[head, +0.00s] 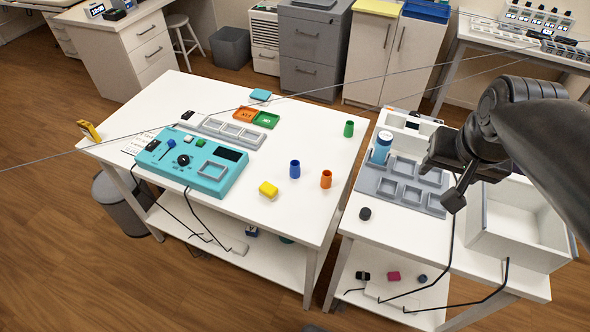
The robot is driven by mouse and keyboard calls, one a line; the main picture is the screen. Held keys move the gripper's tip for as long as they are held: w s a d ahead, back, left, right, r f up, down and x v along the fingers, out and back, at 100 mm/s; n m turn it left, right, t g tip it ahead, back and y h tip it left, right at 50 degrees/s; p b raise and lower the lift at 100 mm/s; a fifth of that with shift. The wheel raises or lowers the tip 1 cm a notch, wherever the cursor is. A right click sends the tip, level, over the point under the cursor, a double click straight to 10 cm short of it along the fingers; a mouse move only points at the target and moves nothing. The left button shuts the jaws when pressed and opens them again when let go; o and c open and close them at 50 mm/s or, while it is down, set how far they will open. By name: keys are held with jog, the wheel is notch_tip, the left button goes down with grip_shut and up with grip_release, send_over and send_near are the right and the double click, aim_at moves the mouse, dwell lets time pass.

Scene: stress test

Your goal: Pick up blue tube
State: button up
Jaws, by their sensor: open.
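The blue tube (295,169) stands upright on the white table (225,230), near the middle of its right half. My gripper (452,185) hangs from the arm over the side table at the right, well apart from the blue tube. It is small and dark in this view, its fingers hard to make out, with nothing seen held in it.
A green tube (348,129) stands near the table's far right corner. A teal control box (190,163) fills the left part. A blue bottle (381,148), a grey tray (402,190) and a white bin (520,225) are on the side table (390,232). A gap separates the tables.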

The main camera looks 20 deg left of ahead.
jog(key=w+a+f+g, duration=0.1)
jog(key=w+a+f, duration=0.1)
jog(key=w+a, duration=0.45)
jog(key=n+g, duration=0.2)
send_over(297, 167)
notch_tip(297, 167, down, 17)
notch_tip(297, 167, down, 5)
jog(key=shift+f, duration=0.15)
jog(key=shift+w+a+f, duration=0.2)
jog(key=shift+f, duration=0.65)
jog(key=shift+w+a+f, duration=0.2)
jog(key=shift+f, duration=0.7)
jog(key=shift+w+a+f, duration=0.2)
jog(key=shift+f, duration=0.65)
jog(key=c, duration=1.1)
